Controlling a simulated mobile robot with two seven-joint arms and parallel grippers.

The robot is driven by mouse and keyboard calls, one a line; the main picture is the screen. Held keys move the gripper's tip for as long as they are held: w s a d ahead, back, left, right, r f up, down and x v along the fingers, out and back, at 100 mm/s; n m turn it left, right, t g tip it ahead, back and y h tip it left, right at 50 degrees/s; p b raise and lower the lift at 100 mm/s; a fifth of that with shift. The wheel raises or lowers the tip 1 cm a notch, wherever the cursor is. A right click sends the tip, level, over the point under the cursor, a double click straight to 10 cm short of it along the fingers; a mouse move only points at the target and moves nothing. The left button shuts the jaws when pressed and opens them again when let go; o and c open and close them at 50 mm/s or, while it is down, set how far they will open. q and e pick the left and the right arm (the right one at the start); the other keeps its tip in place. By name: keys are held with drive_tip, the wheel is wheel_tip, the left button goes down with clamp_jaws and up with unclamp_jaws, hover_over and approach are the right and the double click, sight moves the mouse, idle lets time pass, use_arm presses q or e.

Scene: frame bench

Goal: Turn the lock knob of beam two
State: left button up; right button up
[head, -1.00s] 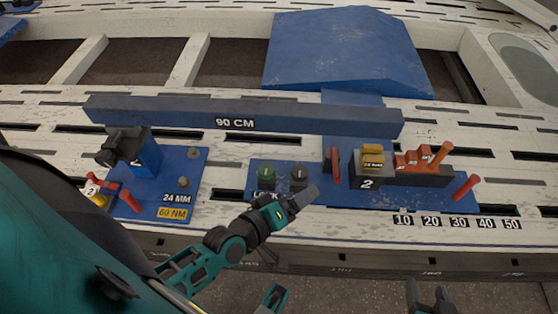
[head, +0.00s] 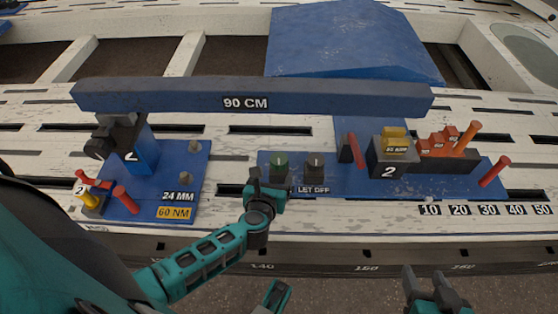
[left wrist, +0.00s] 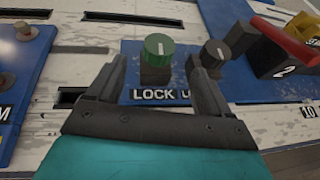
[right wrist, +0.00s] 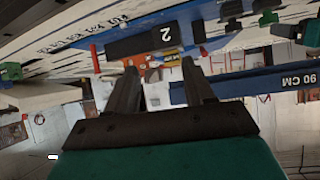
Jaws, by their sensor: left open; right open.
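The green knob (head: 279,165) with a white pointer line stands on the blue plate; in the left wrist view the green knob (left wrist: 158,48) has LOCK lettering below it. A black knob (head: 315,165) stands to its right; it also shows in the left wrist view (left wrist: 214,55). My left gripper (head: 265,187) is open just in front of the green knob. In the left wrist view its fingers (left wrist: 158,80) are spread, with the green knob ahead between them. No contact is visible. My right gripper (head: 425,278) is open and empty, low in front of the bench.
A block marked 2 (head: 388,166) with red levers stands right of the knobs. A clamp stand marked 2 (head: 143,150) stands left. The 90 CM beam (head: 190,97) lies behind them. Bare slotted bench (head: 232,150) lies between the blue plates.

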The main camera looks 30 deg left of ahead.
sight(278, 160)
use_arm(q)
drive_tip(key=b+x, duration=0.3)
drive_tip(key=x, duration=0.6)
drive_tip(key=shift+w+f, duration=0.1)
drive_tip(key=shift+w, duration=0.05)
drive_tip(key=shift+w+a+f+b, duration=0.1)
drive_tip(key=shift+w+a+b, duration=0.1)
drive_tip(key=shift+w+b, duration=0.2)
drive_tip(key=shift+w, duration=0.1)
use_arm(e)
drive_tip(key=shift+w+a+f, duration=0.15)
drive_tip(key=shift+a+f, duration=0.55)
drive_tip(key=shift+f, duration=0.3)
use_arm(q)
drive_tip(key=shift+c, duration=0.4)
drive_tip(key=c, duration=0.9)
